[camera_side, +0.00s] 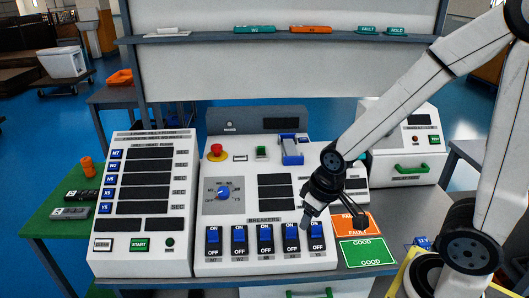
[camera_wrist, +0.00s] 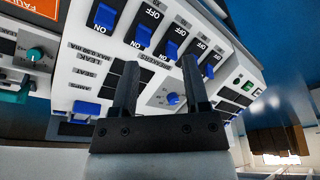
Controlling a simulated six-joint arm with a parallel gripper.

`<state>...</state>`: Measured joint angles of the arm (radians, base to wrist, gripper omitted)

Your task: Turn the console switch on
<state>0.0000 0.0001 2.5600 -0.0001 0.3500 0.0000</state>
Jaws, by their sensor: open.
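The white console (camera_side: 208,262) stands on the bench in the side view. Its breaker row has several blue rocker switches (camera_side: 265,234) marked ON at the top and OFF at the bottom. Above them is a blue rotary knob (camera_side: 223,193), also seen in the wrist view (camera_wrist: 172,99). A blue lever (camera_side: 291,152) sits at the console's upper right. I cannot tell which of these is the console switch. My gripper (camera_side: 331,214) is open and empty above the right end of the breaker row, partly covering that area. Its two fingers (camera_wrist: 159,62) are apart in the wrist view.
A red button (camera_side: 216,149) and a green button (camera_side: 262,152) sit on the console's upper part. A timer panel (camera_side: 148,178) stands to the left. Orange FAULT and green GOOD plates (camera_side: 365,252) lie to the right. A smaller white box (camera_side: 405,150) stands behind them.

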